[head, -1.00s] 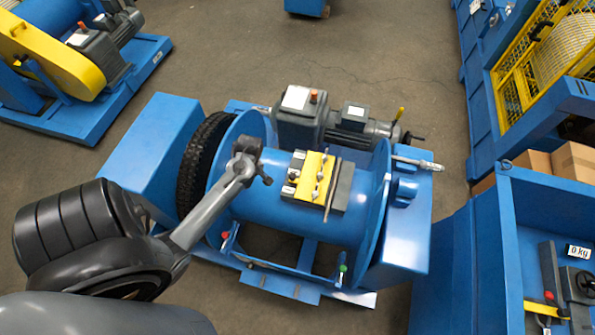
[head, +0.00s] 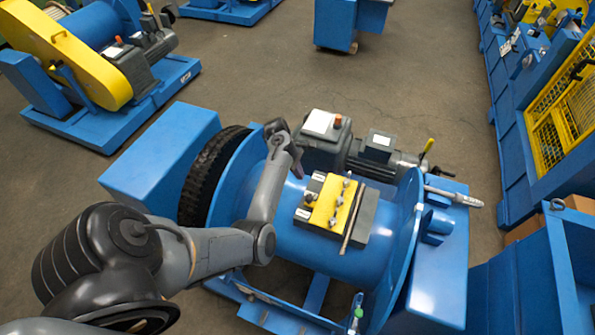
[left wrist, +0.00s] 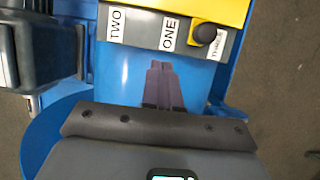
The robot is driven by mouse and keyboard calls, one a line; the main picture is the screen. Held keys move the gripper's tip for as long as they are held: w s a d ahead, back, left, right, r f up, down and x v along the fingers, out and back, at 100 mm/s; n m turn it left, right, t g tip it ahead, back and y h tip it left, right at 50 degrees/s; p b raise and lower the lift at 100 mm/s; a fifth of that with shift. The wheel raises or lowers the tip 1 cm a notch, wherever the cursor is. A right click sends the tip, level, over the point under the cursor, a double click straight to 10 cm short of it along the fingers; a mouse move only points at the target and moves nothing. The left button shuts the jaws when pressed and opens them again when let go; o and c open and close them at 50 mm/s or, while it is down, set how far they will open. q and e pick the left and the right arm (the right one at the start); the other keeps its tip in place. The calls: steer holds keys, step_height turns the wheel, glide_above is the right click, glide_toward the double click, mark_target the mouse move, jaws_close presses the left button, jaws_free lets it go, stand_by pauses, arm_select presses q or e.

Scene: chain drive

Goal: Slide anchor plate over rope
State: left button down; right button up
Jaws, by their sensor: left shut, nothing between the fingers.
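A yellow plate (head: 331,203), which looks like the anchor plate, lies on a dark grey block (head: 361,222) on the blue drum (head: 305,240). Small grey studs or bolts stand along it. A thin grey-brown rod or rope piece (head: 351,222) lies along the block's right side; I cannot tell which. My left gripper (head: 298,170) is above the drum's back left part, near the block and apart from it. In the left wrist view its fingers (left wrist: 163,82) are shut and empty, pointing at the grey block (left wrist: 165,33) labelled ONE, TWO and THREE. The yellow plate's edge (left wrist: 190,8) shows beyond. My right gripper is out of view.
A grey motor unit (head: 322,135) stands right behind the drum. Blue drum flanges (head: 405,245) rise at both sides. A black ribbed ring (head: 207,180) sits at the left flange. Another blue and yellow machine (head: 90,70) stands at the back left.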

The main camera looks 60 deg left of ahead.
mark_target(308, 191)
arm_select(q)
steer(key=b+x, duration=0.1)
steer(key=x, duration=0.5)
steer(key=shift+w+d+f, duration=0.1)
steer(key=shift+d+f, duration=0.05)
steer(key=shift+f, duration=0.15)
steer(key=shift+w+d+r, duration=0.15)
steer(key=shift+w+d, duration=0.85)
steer(key=shift+d, duration=0.1)
steer(key=shift+w+d, duration=0.3)
steer(key=shift+d, duration=0.1)
steer(key=shift+p, duration=0.3)
